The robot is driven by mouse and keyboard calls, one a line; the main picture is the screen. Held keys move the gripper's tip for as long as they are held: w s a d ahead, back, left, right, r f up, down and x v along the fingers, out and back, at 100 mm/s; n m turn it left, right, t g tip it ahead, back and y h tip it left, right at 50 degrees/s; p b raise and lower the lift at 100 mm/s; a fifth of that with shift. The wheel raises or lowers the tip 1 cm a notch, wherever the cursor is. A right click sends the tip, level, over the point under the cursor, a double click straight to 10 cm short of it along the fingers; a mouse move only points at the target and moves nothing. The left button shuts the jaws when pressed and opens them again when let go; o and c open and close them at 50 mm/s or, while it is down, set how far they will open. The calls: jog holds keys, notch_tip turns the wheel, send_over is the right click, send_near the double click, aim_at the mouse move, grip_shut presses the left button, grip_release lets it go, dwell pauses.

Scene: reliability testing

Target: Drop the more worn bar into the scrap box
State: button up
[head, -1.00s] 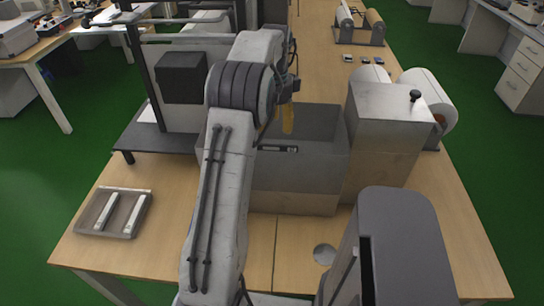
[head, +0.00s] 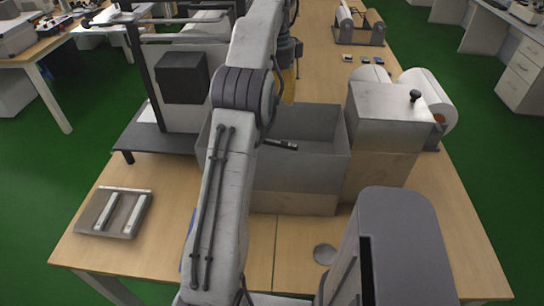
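Two pale bars, the left bar (head: 106,211) and the right bar (head: 134,213), lie apart and roughly parallel in a shallow grey tray (head: 120,214) at the left of the bench. They are too small to compare their wear. A large open grey box (head: 295,175), apparently the scrap box, stands at the centre behind my arm. Its left part is hidden by the arm. My gripper (head: 288,84) is mostly hidden behind my arm, over the far side of the box. Its yellow and dark parts show, but its fingers cannot be made out.
A metal housing with a black knob (head: 415,95) and white rolls (head: 430,95) stand right of the box. A dark-framed machine (head: 183,78) stands behind the tray. A small dark object (head: 280,144) shows at the box. Bench around the tray is clear.

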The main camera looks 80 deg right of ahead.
jog(key=shift+r, duration=1.1)
jog(key=shift+r, duration=0.2)
dwell(0.4)
